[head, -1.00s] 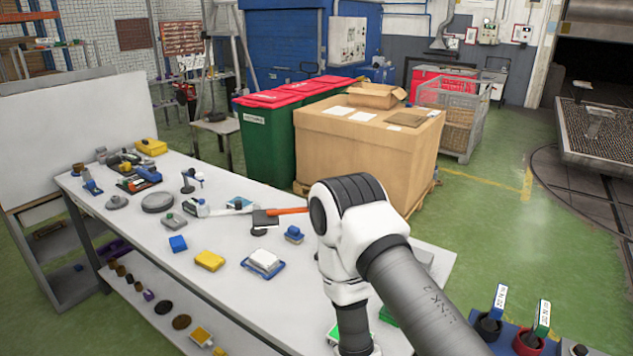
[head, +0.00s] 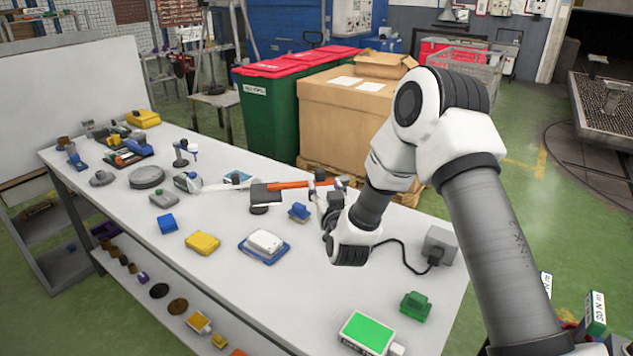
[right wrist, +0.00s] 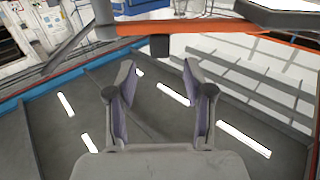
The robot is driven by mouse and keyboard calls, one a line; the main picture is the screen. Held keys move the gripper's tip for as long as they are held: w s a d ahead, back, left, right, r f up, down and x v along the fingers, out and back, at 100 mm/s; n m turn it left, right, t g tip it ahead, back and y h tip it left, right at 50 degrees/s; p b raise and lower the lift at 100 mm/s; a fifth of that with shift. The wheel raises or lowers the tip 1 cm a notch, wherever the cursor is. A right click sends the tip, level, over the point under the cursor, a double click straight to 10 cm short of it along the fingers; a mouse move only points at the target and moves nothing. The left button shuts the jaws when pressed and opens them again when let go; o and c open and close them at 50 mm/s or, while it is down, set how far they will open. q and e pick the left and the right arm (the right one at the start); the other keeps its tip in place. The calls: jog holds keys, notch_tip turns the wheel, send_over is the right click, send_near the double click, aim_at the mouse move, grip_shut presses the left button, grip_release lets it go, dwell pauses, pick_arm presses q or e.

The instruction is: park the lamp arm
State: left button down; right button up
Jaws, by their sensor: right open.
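The lamp arm looks like the orange bar (head: 290,185) over the white bench in the head view. A dark flat block sits at its left end, over a round dark piece. The bar also crosses the top of the right wrist view (right wrist: 190,28), with a short dark stub hanging from it. My right gripper (head: 320,189) is by the bar's right end. In the right wrist view its two fingers (right wrist: 158,76) are spread with nothing between them, and the bar lies beyond the fingertips. I cannot tell whether they touch the bar in the head view. My left gripper is not in view.
The white bench (head: 215,275) holds a white block on a blue tray (head: 264,246), a yellow block (head: 202,242), a blue block (head: 167,223), a grey box with a cable (head: 440,243) and a green-topped box (head: 367,333). A large carton (head: 345,115) stands behind.

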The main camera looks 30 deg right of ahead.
aim_at(321, 175)
jog(key=p+x, duration=0.3)
jog(key=x, duration=0.4)
jog(key=shift+w+d+r, duration=0.1)
jog(key=shift+w, duration=0.1)
jog(key=shift+s+r, duration=0.1)
jog(key=shift+s, duration=0.05)
grip_shut()
